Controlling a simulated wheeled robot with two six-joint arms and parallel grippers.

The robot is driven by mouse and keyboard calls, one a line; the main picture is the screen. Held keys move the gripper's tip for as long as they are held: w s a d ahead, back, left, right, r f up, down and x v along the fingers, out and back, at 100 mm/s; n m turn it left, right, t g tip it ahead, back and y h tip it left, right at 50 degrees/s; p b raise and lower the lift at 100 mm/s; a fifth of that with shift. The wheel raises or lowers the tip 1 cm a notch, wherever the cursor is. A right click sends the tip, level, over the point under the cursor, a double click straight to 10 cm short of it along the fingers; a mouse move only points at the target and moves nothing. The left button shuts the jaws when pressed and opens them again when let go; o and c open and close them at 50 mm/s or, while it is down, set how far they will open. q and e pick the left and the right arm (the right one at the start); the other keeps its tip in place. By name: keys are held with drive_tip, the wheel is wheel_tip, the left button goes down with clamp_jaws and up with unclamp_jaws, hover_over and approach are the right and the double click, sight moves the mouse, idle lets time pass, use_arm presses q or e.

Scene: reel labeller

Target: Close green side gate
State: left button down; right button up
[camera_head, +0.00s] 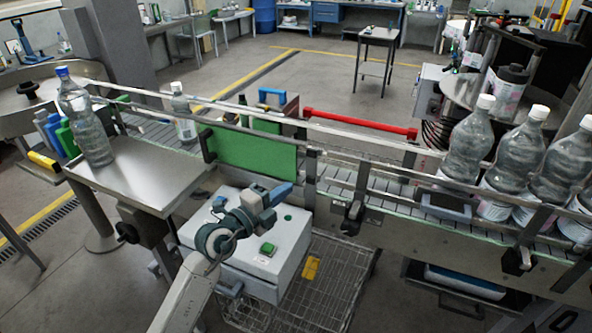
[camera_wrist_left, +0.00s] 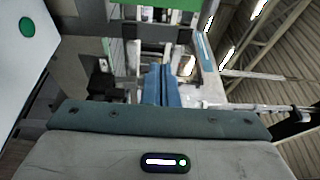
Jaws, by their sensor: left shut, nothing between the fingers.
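The green side gate (camera_head: 252,153) is a flat green panel at the near side of the conveyor, left of the middle of the head view. It stands upright between the rail posts; I cannot tell whether it is fully closed. A green strip, seemingly the gate (camera_wrist_left: 165,4), shows at the top edge of the left wrist view. My left gripper (camera_head: 284,192) is below and in front of the gate's right part, apart from it, above the white control box. Its blue fingers (camera_wrist_left: 161,85) are together and empty. My right gripper is not in view.
The white control box (camera_head: 245,245) with a green button stands under my left gripper. Clear bottles (camera_head: 470,140) stand on the conveyor at right. A red bar (camera_head: 360,123) runs along the far side. A steel table (camera_head: 140,175) is at left, with a bottle on it.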

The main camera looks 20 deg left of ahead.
use_arm(q)
drive_tip(key=f+p+x, duration=0.1)
drive_tip(key=p+x, duration=0.2)
drive_tip(key=x, duration=0.7)
drive_tip(key=shift+g, duration=0.3)
drive_tip(key=a, duration=0.4)
drive_tip(key=shift+w+a+f+p, duration=0.1)
drive_tip(key=shift+w+p, duration=0.2)
drive_tip(key=shift+w, duration=0.05)
